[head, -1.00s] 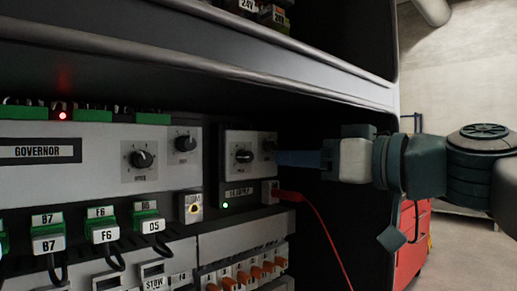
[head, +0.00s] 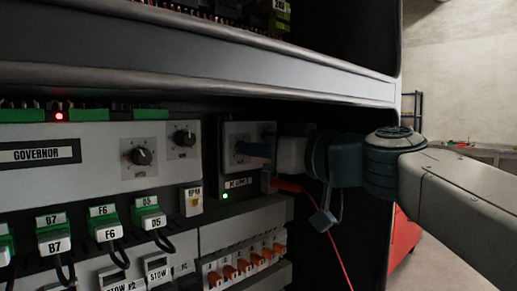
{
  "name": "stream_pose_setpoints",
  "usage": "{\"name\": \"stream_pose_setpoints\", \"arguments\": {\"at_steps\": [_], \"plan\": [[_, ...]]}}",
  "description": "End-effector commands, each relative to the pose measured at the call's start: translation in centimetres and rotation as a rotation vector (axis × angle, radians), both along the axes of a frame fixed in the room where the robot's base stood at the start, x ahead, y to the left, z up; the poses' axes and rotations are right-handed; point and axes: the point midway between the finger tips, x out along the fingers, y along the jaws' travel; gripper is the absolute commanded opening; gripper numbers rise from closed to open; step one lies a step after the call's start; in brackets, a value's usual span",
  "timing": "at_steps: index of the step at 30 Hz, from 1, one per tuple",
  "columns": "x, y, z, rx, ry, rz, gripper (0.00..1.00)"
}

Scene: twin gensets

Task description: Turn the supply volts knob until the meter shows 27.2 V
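The supply unit (head: 229,134) is a small grey panel to the right of the governor panel. A supply label (head: 238,183) and a lit green lamp (head: 225,196) are below its face. No meter reading in volts is legible.
The governor panel (head: 75,155) carries two black knobs, at lower (head: 141,156) and upper (head: 184,138) positions. A red cable (head: 318,220) hangs just below my gripper. Labelled plugs (head: 105,225) and orange-tipped switches (head: 243,264) are lower down. A shelf edge (head: 200,85) runs above.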

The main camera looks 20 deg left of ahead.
Motion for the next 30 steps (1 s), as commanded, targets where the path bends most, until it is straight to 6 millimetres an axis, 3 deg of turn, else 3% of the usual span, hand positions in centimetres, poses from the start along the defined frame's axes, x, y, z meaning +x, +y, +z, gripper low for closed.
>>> {"name": "stream_pose_setpoints", "arguments": {"at_steps": [14,30], "plan": [[0.01,-0.05,-0.28,0.039,0.073,0.000,0.00],[-0.04,-0.02,-0.50,0.251,0.483,0.001,0.00]]}}
